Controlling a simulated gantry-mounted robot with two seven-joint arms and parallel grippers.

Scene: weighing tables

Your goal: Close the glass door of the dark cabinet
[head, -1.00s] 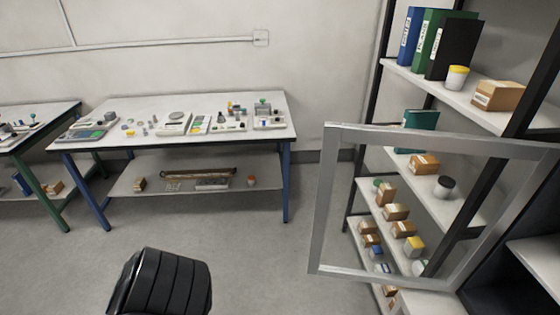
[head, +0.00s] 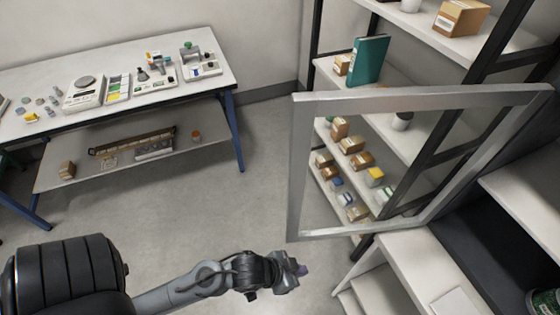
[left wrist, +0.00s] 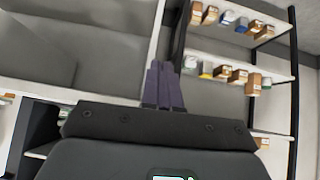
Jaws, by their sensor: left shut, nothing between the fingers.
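The glass door (head: 297,170) has a light grey metal frame and a clear pane. It stands swung open from the dark cabinet (head: 470,235) at the right of the head view. Shelf goods show through its pane. My left gripper (head: 301,270) is shut and empty, just below the door's lower left corner in the head view. Whether it touches the frame cannot be told. In the left wrist view its dark purple fingers (left wrist: 163,87) are together, beside a pale upright strip that may be the door frame. My right gripper is not in view.
An open rack (head: 425,60) with boxes, jars and a teal binder (head: 368,61) stands behind the door. A white worktop (head: 400,265) lies below the door at right. A blue-legged table (head: 130,75) stands at left, with free floor (head: 200,210) between.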

